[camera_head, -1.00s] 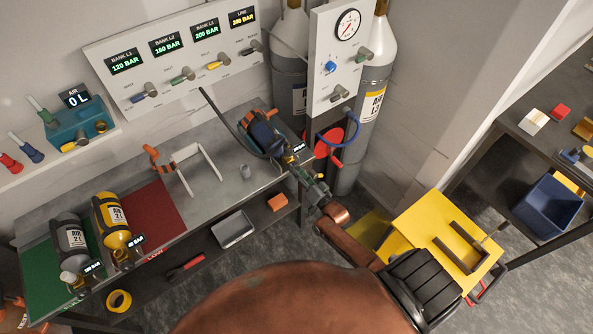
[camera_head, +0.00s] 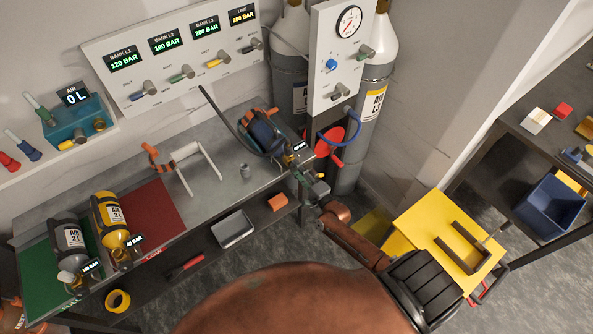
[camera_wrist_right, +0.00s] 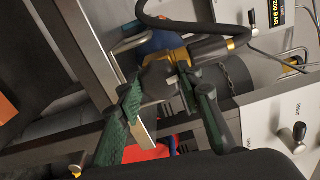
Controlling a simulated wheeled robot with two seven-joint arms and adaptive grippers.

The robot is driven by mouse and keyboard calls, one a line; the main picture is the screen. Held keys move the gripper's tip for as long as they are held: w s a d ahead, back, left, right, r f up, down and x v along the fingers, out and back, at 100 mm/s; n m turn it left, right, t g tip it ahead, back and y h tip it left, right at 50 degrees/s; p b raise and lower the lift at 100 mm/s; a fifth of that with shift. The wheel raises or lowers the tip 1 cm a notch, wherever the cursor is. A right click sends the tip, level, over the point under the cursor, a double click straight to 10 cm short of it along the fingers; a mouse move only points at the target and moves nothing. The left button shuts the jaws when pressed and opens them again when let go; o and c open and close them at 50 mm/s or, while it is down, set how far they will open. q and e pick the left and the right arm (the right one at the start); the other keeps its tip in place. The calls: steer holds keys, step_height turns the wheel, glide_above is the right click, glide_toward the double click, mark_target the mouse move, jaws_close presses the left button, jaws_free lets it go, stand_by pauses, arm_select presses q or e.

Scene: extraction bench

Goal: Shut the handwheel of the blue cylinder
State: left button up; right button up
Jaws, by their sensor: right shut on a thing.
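The blue cylinder (camera_head: 263,135) lies tilted on the bench near its right end, with an orange band and a black hose at its valve. Its brass valve and dark handwheel (camera_wrist_right: 158,76) show in the right wrist view; the blue body is mostly hidden behind them there. My right gripper (camera_head: 299,170) reaches in from the lower right to the valve end. In the right wrist view its green-padded fingers (camera_wrist_right: 160,98) stand on either side of the handwheel and are shut on it.
The panel with a gauge (camera_head: 346,50) and large grey cylinders (camera_head: 374,95) stand behind the right gripper. A red disc (camera_head: 329,143) with a blue hose is close by. A metal stand (camera_head: 190,165) is mid-bench.

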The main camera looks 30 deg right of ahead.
steer(key=shift+s+f+m, duration=0.1)
steer(key=shift+m, duration=0.5)
steer(key=o, duration=1.2)
steer(key=shift+c, duration=0.2)
steer(key=s+d, duration=0.1)
steer(key=s, duration=1.1)
